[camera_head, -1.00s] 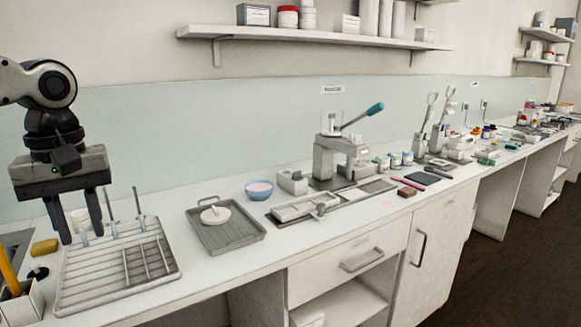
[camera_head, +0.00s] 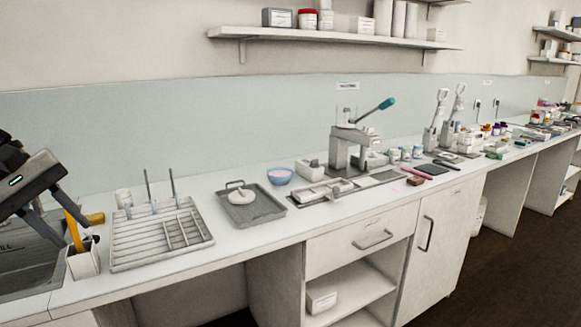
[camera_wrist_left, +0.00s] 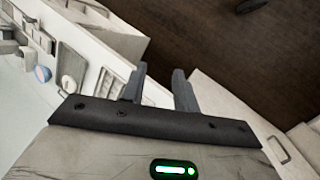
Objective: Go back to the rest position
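My left gripper (camera_head: 30,185) is at the left edge of the head view, partly cut off, above the dark sink-like basin and the pen holder. In the left wrist view, the two fingers of my left gripper (camera_wrist_left: 160,72) are apart with nothing between them. They point past the counter front toward the dark floor. My right gripper is in neither view.
A shelf (camera_head: 330,38) hangs above. The floor (camera_head: 500,260) in front is clear.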

